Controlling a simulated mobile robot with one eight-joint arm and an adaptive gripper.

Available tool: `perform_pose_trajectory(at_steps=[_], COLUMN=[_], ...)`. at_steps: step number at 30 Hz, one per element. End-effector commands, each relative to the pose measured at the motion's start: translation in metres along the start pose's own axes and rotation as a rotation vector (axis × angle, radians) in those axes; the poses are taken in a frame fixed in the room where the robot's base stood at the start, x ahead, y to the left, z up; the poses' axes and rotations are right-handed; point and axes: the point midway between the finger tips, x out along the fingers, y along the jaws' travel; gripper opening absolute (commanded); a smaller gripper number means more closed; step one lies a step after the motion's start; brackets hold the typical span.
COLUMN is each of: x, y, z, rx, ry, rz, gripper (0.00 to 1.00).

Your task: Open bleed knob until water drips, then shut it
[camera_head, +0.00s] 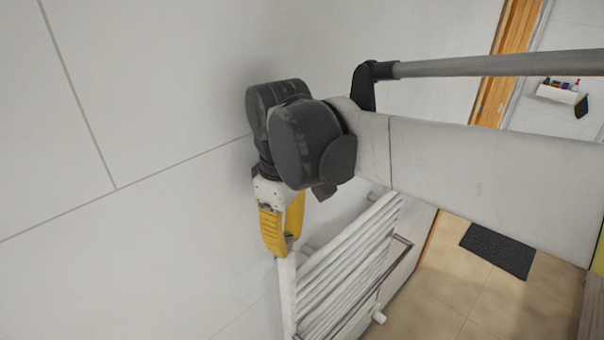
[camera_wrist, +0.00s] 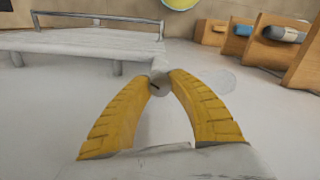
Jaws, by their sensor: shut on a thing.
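My gripper (camera_head: 283,247), with yellow fingers, reaches down to the upper near corner of the white towel radiator (camera_head: 288,300). In the wrist view the fingertips (camera_wrist: 164,77) are shut on the small round pale bleed knob (camera_wrist: 158,88), one on each side. A short dark line shows on the knob's face. In the head view the knob is hidden by the fingers. The radiator's pale bars also show at the left of the wrist view (camera_wrist: 80,42). I see no water drops in either view.
A white tiled wall (camera_head: 130,240) stands close beside my gripper. A dark mat (camera_head: 498,250) lies on the tan tiled floor at the right. In the wrist view, wooden compartments (camera_wrist: 268,45) stand at the upper right, and a faint see-through round shape (camera_wrist: 222,80) shows right of the fingers.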

Motion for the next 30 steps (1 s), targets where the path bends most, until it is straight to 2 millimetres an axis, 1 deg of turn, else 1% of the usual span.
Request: perform_pose_trajectory(at_steps=[5,6,8,17,20,23,30], x=[0.0,0.0,0.0,-0.001,-0.007,-0.022,-0.076], y=[0.0,0.0,0.0,0.0,0.0,0.0,0.0], z=[0.0,0.0,0.0,0.0,0.0,0.0,0.0], rx=[0.001,0.001,0.001,0.001,0.002,0.002,0.001], ry=[0.0,0.0,0.0,0.0,0.0,0.0,0.0], rz=[0.0,0.0,0.0,0.0,0.0,0.0,0.0], gripper=[0.0,0.29,0.48,0.48,0.48,0.48,0.48])
